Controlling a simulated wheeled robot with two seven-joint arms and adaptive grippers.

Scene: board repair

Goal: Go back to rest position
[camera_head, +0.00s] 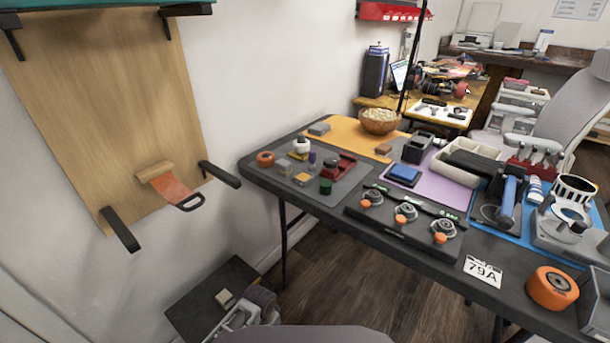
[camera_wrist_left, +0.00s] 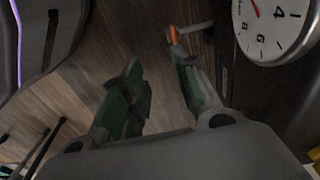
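My left gripper (camera_wrist_left: 160,85) shows in the left wrist view. Its two dark fingers with green pads stand apart, and nothing is held between them. Wooden floor shows behind the gap. I cannot make out either gripper in the head view. My right gripper is in neither view.
A dark workbench (camera_head: 330,203) with skateboard parts and tools fills the right. A wooden board (camera_head: 110,100) with a scraper (camera_head: 172,190) is against the left wall, between black brackets. Open floor (camera_head: 330,290) lies below the bench.

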